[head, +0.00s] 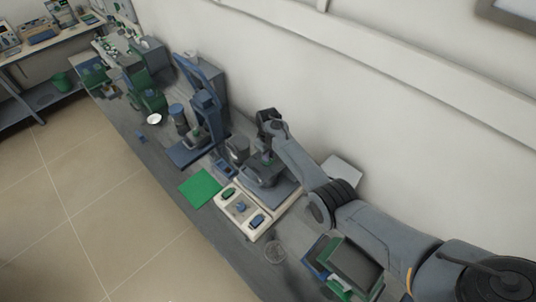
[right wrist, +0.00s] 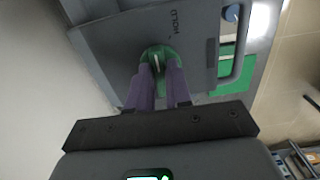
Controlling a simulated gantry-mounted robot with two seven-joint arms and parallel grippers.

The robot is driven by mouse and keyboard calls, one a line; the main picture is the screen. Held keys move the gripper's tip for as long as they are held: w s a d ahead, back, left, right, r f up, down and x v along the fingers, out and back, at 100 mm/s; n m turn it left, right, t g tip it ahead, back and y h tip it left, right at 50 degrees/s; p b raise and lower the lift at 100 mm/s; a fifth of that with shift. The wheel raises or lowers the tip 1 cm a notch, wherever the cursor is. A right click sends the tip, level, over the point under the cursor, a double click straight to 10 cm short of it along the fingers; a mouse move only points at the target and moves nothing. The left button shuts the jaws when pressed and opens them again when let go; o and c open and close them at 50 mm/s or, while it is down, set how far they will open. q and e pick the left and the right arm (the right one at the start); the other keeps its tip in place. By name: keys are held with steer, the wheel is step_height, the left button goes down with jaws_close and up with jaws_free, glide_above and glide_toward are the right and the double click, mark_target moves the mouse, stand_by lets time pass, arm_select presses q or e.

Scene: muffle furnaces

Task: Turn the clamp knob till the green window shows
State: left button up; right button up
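The clamp knob (right wrist: 157,55) is a round green piece with a pale ridge across it, on a grey plate (right wrist: 110,40) marked HOLD in the right wrist view. My right gripper (right wrist: 158,68) reaches over the knob's near edge, its two purple fingers on either side of the ridge with a narrow gap between them. I cannot tell whether they touch it. In the head view my right gripper (head: 267,157) points down at a grey bench device (head: 258,176), and the arm hides part of it. I cannot make out a separate green window. My left gripper is not in view.
A white tray (head: 262,228) with blue pieces lies in front of the device, beside a green mat (head: 200,188). A blue-framed press (head: 205,105) stands to the left. The wall is close behind.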

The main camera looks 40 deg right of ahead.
jaws_close()
steer(key=shift+r+m+p, duration=0.1)
steer(key=shift+m+p, duration=0.3)
steer(key=shift+m, duration=0.3)
steer(key=m, duration=0.2)
steer(key=shift+m, duration=0.3)
steer(key=o, duration=0.5)
jaws_free()
